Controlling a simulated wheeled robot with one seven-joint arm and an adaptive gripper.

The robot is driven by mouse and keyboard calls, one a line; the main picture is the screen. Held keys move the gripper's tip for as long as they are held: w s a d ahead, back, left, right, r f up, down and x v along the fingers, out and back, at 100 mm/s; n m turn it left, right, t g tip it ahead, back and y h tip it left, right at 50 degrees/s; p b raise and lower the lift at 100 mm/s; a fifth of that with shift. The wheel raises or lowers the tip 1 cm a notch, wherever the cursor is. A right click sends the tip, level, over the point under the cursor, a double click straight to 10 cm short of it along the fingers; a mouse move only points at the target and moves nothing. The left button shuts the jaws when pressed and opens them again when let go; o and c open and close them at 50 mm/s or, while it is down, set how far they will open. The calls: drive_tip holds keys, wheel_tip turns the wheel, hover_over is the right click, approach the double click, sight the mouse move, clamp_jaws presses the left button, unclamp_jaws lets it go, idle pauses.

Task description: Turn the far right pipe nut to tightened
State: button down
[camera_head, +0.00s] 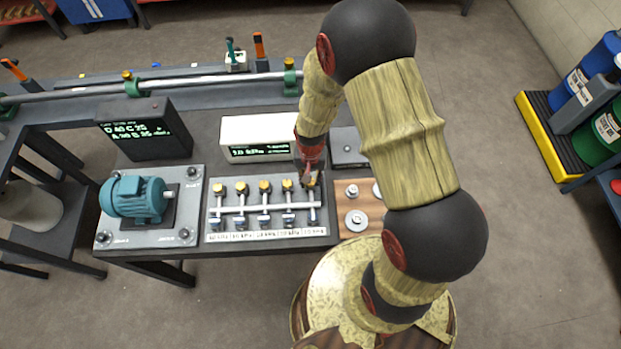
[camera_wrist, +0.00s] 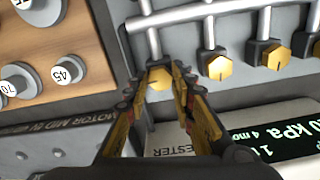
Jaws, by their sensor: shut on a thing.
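The pipe panel (camera_head: 222,229) is a grey plate on the bench with a row of yellow hex nuts above vertical pipes. The far right pipe nut (camera_wrist: 159,78) is yellow and sits between my fingertips in the wrist view, at the left end of the row there. In the head view my gripper mostly hides it. My gripper (camera_head: 311,181) reaches down over the right end of the panel. In the wrist view my gripper (camera_wrist: 166,72) is shut on this nut, with a finger on each side. A neighbouring nut (camera_wrist: 218,67) stands clear of the fingers and bears a dark line.
A white display box (camera_head: 240,137) stands close behind the panel. A wooden board (camera_head: 346,195) with round weights lies to the right. A blue motor (camera_head: 138,198) on a plate and a dark display box (camera_head: 145,134) are to the left.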

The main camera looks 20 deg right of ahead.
drive_tip(key=shift+m, duration=0.3)
idle(0.4)
drive_tip(key=c, duration=1.6)
unclamp_jaws()
drive_tip(key=shift+o, duration=0.5)
drive_tip(key=shift+r, duration=0.1)
wheel_tip(320, 180, up, 12)
